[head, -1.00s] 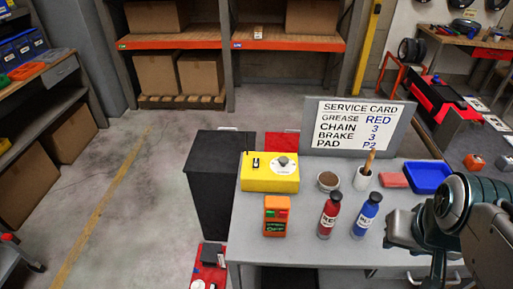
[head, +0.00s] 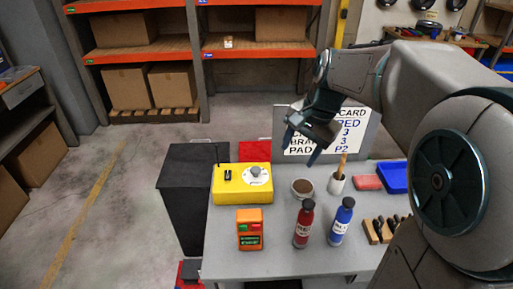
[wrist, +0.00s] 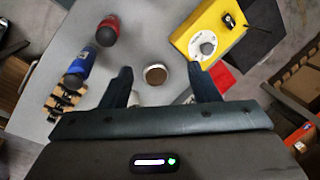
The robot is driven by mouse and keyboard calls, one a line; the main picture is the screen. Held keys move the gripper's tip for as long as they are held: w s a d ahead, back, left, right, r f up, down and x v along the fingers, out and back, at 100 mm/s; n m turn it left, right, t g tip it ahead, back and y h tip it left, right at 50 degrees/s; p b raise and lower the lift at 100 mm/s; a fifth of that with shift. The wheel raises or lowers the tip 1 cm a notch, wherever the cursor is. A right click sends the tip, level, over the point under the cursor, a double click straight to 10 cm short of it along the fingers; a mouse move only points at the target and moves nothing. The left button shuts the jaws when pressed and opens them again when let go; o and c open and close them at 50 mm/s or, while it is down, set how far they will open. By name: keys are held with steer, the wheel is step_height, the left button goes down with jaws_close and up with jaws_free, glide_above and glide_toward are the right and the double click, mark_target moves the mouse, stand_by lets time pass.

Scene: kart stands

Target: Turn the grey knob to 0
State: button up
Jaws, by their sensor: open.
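The grey knob (head: 255,170) sits on a white dial on top of the yellow box (head: 229,196), at the back left of the grey table. The dial marks are too small to read. In the wrist view the knob (wrist: 207,47) and the yellow box (wrist: 188,38) show at the upper right, beyond the right-hand finger. My gripper (head: 300,150) is open and empty, above the table's back part, to the right of the knob and apart from it. In the wrist view my gripper (wrist: 160,78) has its fingers spread, with the brown-filled bowl (wrist: 155,75) seen between them.
The service card (head: 360,134) stands behind, partly hidden by my arm. The bowl (head: 302,188), a cup with a brush (head: 337,183), a red bottle (head: 304,226), a blue bottle (head: 341,222) and an orange device (head: 249,232) stand near the yellow box. A dark bin (head: 190,200) is left of the table.

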steer(key=w+a+f+m+g+y, duration=0.1)
steer(key=w+m, duration=0.1)
steer(key=w, duration=0.3)
steer(key=w+a+f+m, duration=0.1)
steer(key=w+f+m, duration=0.1)
steer(key=w, duration=0.2)
steer(key=m+g+y, duration=0.1)
steer(key=m, duration=0.3)
glide_toward(256, 169)
steer(key=p+x, duration=0.1)
steer(key=x, duration=0.7)
steer(key=shift+w+f, duration=0.1)
steer(key=shift+f, duration=0.05)
steer(key=c, duration=1)
